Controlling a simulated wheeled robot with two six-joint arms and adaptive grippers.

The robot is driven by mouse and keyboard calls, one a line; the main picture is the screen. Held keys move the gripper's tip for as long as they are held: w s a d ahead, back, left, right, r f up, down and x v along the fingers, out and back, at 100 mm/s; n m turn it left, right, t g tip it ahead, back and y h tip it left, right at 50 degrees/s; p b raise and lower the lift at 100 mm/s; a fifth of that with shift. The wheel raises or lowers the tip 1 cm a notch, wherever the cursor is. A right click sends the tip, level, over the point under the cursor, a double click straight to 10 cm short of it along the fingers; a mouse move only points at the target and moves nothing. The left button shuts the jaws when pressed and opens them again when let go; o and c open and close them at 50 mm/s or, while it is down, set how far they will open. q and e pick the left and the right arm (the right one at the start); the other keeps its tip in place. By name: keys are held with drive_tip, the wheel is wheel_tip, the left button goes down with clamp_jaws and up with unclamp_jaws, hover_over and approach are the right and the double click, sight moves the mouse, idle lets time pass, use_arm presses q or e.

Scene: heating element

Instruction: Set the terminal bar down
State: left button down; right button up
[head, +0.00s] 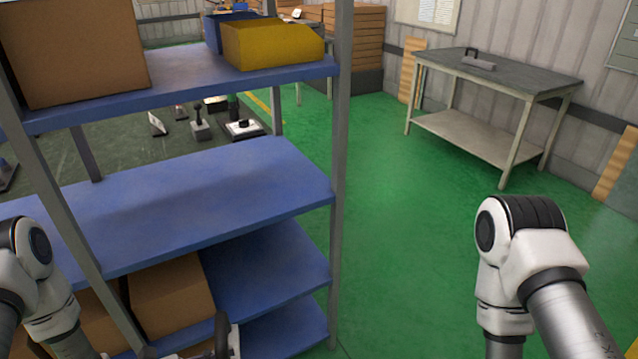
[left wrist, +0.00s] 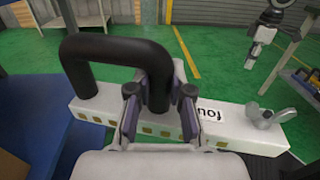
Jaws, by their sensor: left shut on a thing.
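The terminal bar (left wrist: 240,125) is a long pale bar with a black U-shaped handle (left wrist: 115,50), dark squares along its side and a partly hidden printed label. My left gripper (left wrist: 160,92) is shut on one leg of the handle, with the bar crossing beyond the fingers. In the head view only a dark curved piece and a grey piece (head: 234,340) show at the bottom edge, probably part of the held bar. My right arm shows at the right of the head view, its gripper out of frame. A small arm end, apparently my right gripper (left wrist: 250,60), shows in the left wrist view; its jaws are too small to tell.
A shelf rack with a bare blue middle shelf (head: 190,200) stands at left, its upright (head: 338,200) close by. A table (head: 530,80) at back right holds a small handled grey object (head: 478,63). Green floor is clear between.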

sight(216, 330)
use_arm(q)
drive_tip(key=w+r+n+t, duration=0.1)
drive_tip(key=w+r, duration=0.1)
drive_tip(key=w+a+r+n+t+y, duration=0.1)
drive_tip(key=w+r, duration=0.1)
drive_tip(key=shift+w+a+r+t+y, duration=0.2)
drive_tip(key=shift+t+y, duration=0.1)
drive_tip(key=shift+t, duration=0.1)
drive_tip(key=shift+a+r, duration=0.1)
drive_tip(key=shift+r, duration=0.1)
